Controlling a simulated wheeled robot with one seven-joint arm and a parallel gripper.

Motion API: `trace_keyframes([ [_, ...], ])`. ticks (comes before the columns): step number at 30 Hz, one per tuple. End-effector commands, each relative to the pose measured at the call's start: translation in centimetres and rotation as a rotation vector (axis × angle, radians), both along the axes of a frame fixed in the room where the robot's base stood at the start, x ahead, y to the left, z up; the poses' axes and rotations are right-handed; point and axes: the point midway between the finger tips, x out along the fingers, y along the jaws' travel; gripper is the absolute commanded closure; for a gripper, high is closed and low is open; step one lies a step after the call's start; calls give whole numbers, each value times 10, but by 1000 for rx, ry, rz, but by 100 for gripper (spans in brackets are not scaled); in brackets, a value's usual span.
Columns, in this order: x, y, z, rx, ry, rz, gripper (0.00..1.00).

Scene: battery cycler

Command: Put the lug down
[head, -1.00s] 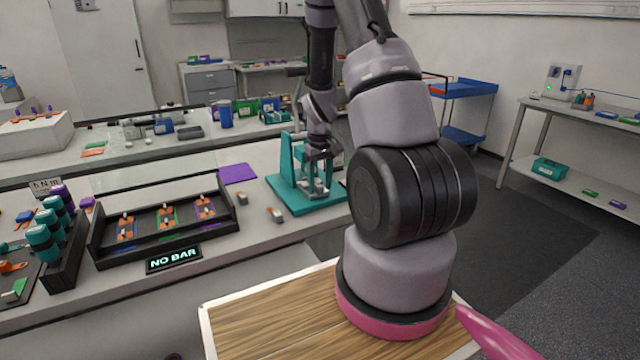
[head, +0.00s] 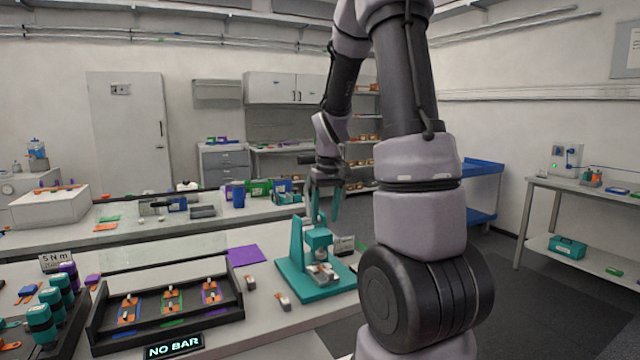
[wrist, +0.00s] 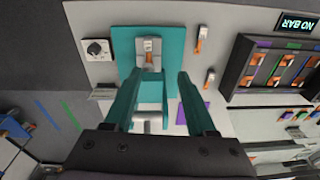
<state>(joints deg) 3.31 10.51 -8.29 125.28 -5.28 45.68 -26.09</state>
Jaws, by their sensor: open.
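My gripper (head: 326,203) is open and empty, raised above the teal fixture (head: 300,284). In the wrist view its two teal fingers are spread apart (wrist: 162,74), with the fixture's plate (wrist: 122,42) beyond them. A lug (head: 322,271), silver with some orange, rests on the fixture; it also shows in the wrist view (wrist: 149,50). The fingers do not touch it. Two more small silver and orange lugs, one farther back (head: 250,283) and one nearer (head: 284,301), lie on the bench left of the fixture.
A dark tray (head: 97,318) holding several lugs stands to the left, behind a "NO BAR" display (head: 174,346). A purple mat (head: 246,255) lies behind the loose lugs. A dial box (wrist: 97,49) sits beside the fixture. Teal-handled tools (head: 41,325) stand at far left.

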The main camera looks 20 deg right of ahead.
Motion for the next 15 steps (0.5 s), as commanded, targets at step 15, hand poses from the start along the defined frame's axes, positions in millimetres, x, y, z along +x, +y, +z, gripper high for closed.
trace_keyframes([
  [15,-134,90,169,192,-384,-240,44],
])
